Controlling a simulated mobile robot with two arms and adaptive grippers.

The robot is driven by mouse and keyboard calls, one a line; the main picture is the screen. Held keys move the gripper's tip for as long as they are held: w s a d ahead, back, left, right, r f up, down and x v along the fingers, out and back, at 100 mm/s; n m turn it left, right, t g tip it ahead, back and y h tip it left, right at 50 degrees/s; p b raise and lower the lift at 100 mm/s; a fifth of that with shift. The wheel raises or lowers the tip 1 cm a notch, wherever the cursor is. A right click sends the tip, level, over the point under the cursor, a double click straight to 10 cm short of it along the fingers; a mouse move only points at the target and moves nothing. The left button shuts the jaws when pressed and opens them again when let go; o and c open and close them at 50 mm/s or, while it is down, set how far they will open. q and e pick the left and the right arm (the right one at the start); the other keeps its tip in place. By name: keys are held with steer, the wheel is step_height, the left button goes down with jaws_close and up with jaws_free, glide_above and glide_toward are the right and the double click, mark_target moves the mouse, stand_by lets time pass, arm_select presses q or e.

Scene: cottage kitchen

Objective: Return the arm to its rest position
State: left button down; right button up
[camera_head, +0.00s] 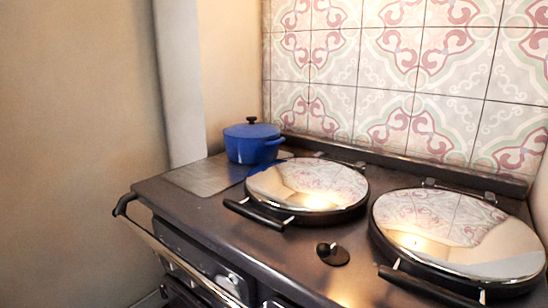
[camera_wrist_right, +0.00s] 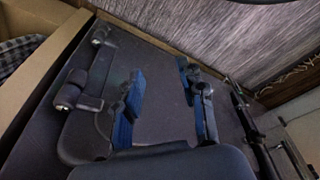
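My right gripper (camera_wrist_right: 163,92) shows in the right wrist view, with two dark fingers that have blue inner pads. The fingers stand apart with a gap between them, and nothing is held there. Neither arm shows in the head view, so the right gripper's place relative to the stove cannot be told from it. My left gripper is in neither view.
In the head view, a dark stove (camera_head: 190,207) has two closed round shiny lids (camera_head: 308,187) (camera_head: 455,235). A blue lidded pot (camera_head: 252,143) stands at its back left. A rail (camera_head: 180,260) runs along its front. The wrist view shows grey wood-grain flooring (camera_wrist_right: 210,35).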

arm_select(q)
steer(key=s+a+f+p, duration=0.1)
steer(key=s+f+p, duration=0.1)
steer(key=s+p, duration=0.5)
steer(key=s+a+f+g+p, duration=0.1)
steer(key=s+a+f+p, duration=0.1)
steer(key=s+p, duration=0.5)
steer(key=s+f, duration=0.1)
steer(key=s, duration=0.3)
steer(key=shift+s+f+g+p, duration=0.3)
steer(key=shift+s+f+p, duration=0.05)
steer(key=shift+p, duration=0.05)
arm_select(e)
steer(key=s+d+f, duration=0.1)
steer(key=s+f, duration=0.1)
steer(key=s, duration=0.7)
steer(key=s+d+f+g, duration=0.1)
steer(key=s+d+f, duration=0.1)
steer(key=s, duration=0.7)
steer(key=shift+s+f+g, duration=0.3)
steer(key=shift+s+f, duration=0.1)
steer(key=shift+f, duration=0.45)
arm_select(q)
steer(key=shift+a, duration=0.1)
arm_select(e)
steer(key=shift+d, duration=0.1)
